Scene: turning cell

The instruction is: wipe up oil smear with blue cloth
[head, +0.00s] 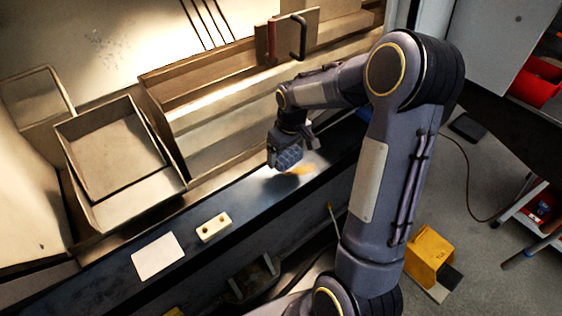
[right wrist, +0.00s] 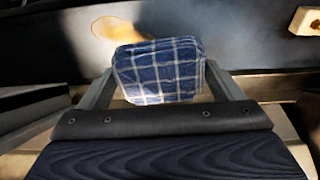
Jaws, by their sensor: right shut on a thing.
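My right gripper (head: 291,142) is shut on the blue cloth (head: 289,158), a folded blue checked pad, just above the dark ledge. In the right wrist view the cloth (right wrist: 160,70) sits between the two fingers of the gripper (right wrist: 158,88). The oil smear (head: 300,170) is an amber patch on the ledge beside the cloth. In the right wrist view the smear (right wrist: 116,29) shows just beyond the cloth, partly covered by it. I cannot tell whether the cloth touches the ledge. My left gripper is not in view.
On the ledge (head: 110,258) lie a white card (head: 158,256) and a cream block with two dark knobs (head: 214,227). A metal tray (head: 118,150) stands behind them at left. A yellow box (head: 428,255) is on the floor.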

